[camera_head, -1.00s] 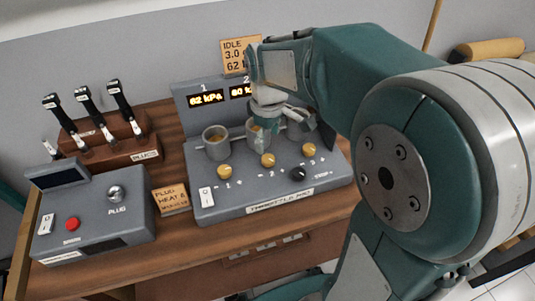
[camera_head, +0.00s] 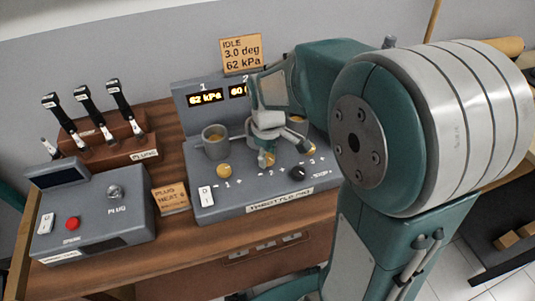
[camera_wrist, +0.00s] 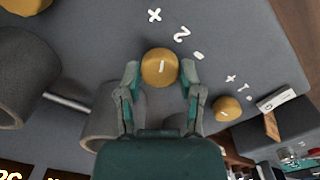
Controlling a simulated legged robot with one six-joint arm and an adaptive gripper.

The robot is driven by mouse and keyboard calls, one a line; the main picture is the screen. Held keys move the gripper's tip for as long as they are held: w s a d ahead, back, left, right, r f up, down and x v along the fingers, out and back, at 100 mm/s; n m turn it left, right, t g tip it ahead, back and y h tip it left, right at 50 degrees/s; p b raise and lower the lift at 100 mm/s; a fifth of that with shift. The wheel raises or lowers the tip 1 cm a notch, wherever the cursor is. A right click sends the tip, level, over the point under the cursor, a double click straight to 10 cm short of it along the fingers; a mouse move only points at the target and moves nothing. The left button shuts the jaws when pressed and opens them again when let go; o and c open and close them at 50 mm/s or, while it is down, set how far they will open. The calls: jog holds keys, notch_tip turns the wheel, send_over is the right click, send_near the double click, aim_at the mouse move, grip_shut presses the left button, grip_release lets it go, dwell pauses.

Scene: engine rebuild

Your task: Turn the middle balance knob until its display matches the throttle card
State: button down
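The middle balance knob (camera_wrist: 160,68), round and brass with a white pointer line, sits beside the "2" mark. In the head view the knob (camera_head: 266,160) is partly covered by my gripper (camera_head: 268,147). In the wrist view my gripper (camera_wrist: 161,75) is open, one finger on each side of the knob, with small gaps visible. The throttle card (camera_head: 241,55) reads "IDLE 3.0 deg 62 kPa". The middle display (camera_head: 238,92) shows "60", its right part hidden by my arm. The left display (camera_head: 205,98) reads 62 kPa. The third display is hidden.
Grey cups (camera_head: 215,143) stand behind the knobs. Left are a plug box (camera_head: 95,225) with a red button and a rack (camera_head: 118,142) of black-handled tools.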

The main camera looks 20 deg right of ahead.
aim_at(267, 157)
jog(key=shift+m, duration=0.3)
jog(key=shift+s+f+m, duration=0.1)
jog(key=shift+m, duration=2.5)
jog(key=shift+c, duration=1.3)
grip_release()
notch_tip(267, 157, up, 12)
